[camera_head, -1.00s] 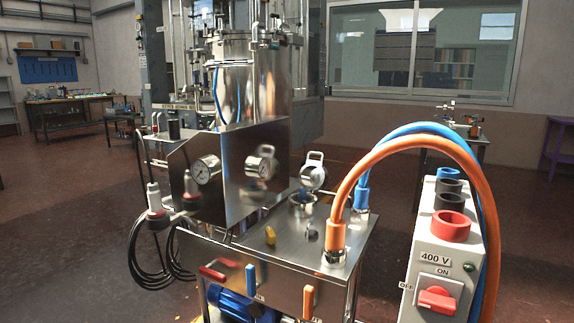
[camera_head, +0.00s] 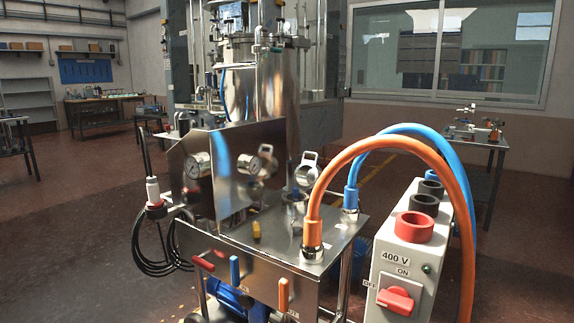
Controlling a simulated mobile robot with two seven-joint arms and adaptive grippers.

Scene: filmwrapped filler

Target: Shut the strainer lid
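The strainer (camera_head: 294,198) is a short metal cylinder on the steel top of the machine, at the middle of the view. Its round metal lid (camera_head: 306,174), with a loop handle on top, stands raised and open behind the strainer's mouth. Neither of my grippers shows in the head view.
An orange hose (camera_head: 395,141) and a blue hose (camera_head: 460,172) arch over the right of the steel top (camera_head: 345,235). A 400 V switch box (camera_head: 399,265) with a red knob stands at the right.

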